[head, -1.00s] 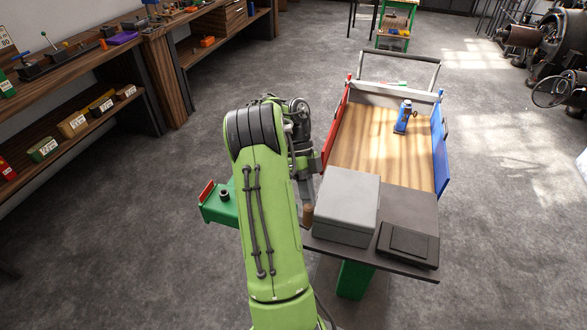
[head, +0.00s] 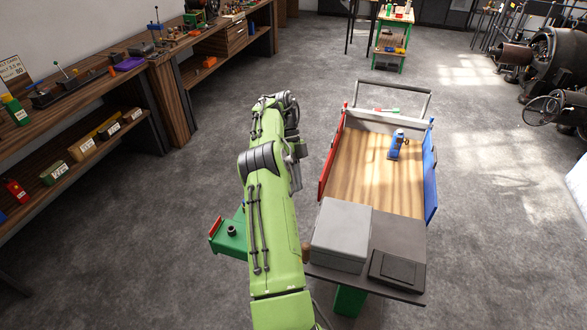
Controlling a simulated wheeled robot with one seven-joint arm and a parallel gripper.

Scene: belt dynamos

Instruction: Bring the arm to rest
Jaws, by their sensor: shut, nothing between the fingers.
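My green arm rises from the bottom centre of the head view and reaches forward over the floor, left of the cart (head: 345,255). Its elbow is bent, and the forearm points away toward the far side. The dark grey wrist is at the far end, turned to the right and down. My gripper's fingers cannot be made out; they are hidden behind the arm links. No object shows held at the wrist.
The cart's wooden bed (head: 365,180) carries a blue device (head: 397,145), with a grey box (head: 341,234) and a black pad (head: 397,269) nearer me. A green stand (head: 232,238) is close to the arm's left. A workbench (head: 110,85) runs along the left. Open floor lies ahead.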

